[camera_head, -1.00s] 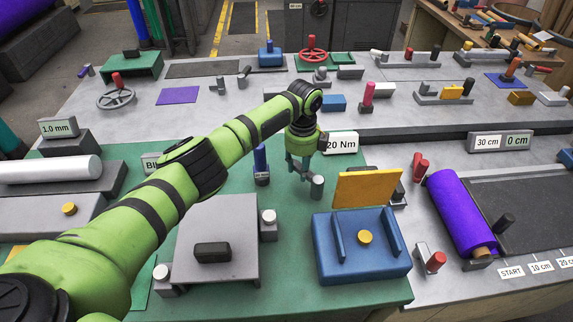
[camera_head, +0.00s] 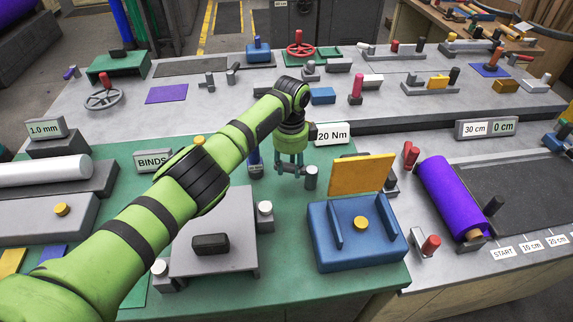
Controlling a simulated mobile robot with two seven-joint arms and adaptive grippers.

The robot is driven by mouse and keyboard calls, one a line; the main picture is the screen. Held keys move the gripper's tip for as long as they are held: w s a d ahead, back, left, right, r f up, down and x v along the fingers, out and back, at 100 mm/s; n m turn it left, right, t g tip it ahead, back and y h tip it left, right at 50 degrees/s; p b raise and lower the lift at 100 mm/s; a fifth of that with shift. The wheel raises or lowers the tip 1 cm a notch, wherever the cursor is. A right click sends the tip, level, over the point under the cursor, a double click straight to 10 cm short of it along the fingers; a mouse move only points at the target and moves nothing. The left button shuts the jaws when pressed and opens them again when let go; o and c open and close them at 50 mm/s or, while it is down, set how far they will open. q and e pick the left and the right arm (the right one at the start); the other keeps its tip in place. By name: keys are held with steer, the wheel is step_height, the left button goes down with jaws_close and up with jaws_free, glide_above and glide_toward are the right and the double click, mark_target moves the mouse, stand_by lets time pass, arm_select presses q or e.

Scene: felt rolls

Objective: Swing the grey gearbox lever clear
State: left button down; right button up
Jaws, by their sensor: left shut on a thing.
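My left gripper (camera_head: 290,168) points down over the green mat, left of the white "20 Nm" sign (camera_head: 332,134). It is shut on a grey piece that I take for the gearbox lever; the fingers hide most of the grip. A short grey upright cylinder (camera_head: 311,178) stands close by the right fingertip; I cannot tell whether it is part of the lever. My right gripper is out of the picture.
A blue box (camera_head: 355,250) with a yellow button and raised yellow lid (camera_head: 362,174) stands right of the gripper. A grey table-like block (camera_head: 225,265) with a black handle is in front. A purple roll (camera_head: 450,198) lies further right.

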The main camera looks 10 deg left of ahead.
mark_target(290, 167)
arm_select(q)
steer(key=c, duration=0.8)
jaws_free()
steer(key=shift+r, duration=0.15)
step_height(290, 167, up, 12)
steer(key=shift+f, duration=0.1)
